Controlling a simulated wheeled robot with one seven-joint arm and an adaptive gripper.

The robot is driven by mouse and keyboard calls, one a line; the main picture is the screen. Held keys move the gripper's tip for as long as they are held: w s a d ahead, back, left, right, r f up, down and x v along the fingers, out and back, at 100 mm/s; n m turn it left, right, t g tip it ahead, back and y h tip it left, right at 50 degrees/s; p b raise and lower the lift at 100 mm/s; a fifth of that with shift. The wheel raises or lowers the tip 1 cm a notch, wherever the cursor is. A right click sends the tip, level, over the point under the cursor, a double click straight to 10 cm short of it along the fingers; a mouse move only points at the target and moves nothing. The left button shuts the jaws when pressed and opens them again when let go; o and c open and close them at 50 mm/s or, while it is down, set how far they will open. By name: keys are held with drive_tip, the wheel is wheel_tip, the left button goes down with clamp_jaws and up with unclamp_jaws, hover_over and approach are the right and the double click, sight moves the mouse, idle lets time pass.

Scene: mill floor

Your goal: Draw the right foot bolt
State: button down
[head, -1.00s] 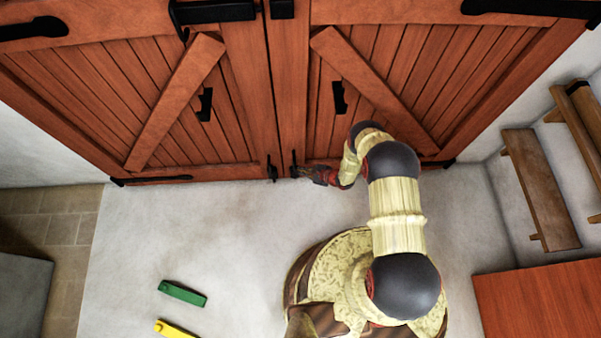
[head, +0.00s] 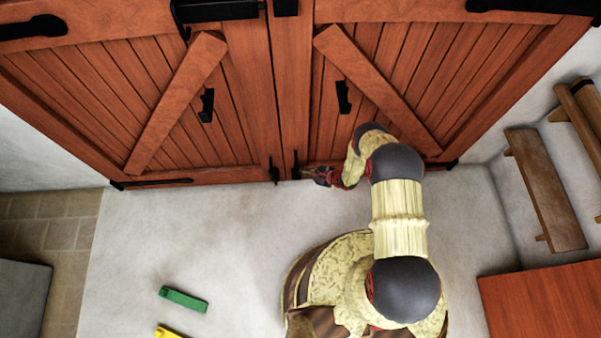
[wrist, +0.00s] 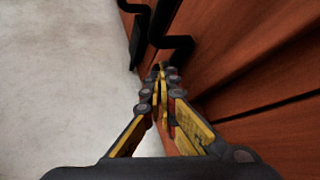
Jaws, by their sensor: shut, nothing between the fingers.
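The right foot bolt (head: 295,164) is a black upright bolt low on the right door leaf (head: 390,100), beside the seam between the leaves. In the wrist view its bent black handle (wrist: 177,41) lies just beyond my fingertips. My gripper (head: 304,171) is just right of the bolt, near the floor. In the wrist view my gripper (wrist: 160,70) has its fingertips together with nothing between them. I cannot tell whether the tips touch the bolt. The left foot bolt (head: 274,170) stands across the seam, and shows farther off in the wrist view (wrist: 136,45).
A black bar (head: 215,10) sits high on the left leaf (head: 150,100). Green (head: 184,299) and yellow (head: 170,332) pieces lie on the pale floor (head: 220,240), otherwise clear left of my base. Wooden steps (head: 545,185) and a red-brown surface (head: 540,305) stand at right.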

drive_tip(key=p+v, duration=0.4)
drive_tip(key=v, duration=0.5)
drive_tip(key=shift+d+f, duration=0.25)
drive_tip(key=shift+d, duration=0.25)
drive_tip(key=shift+s, duration=0.15)
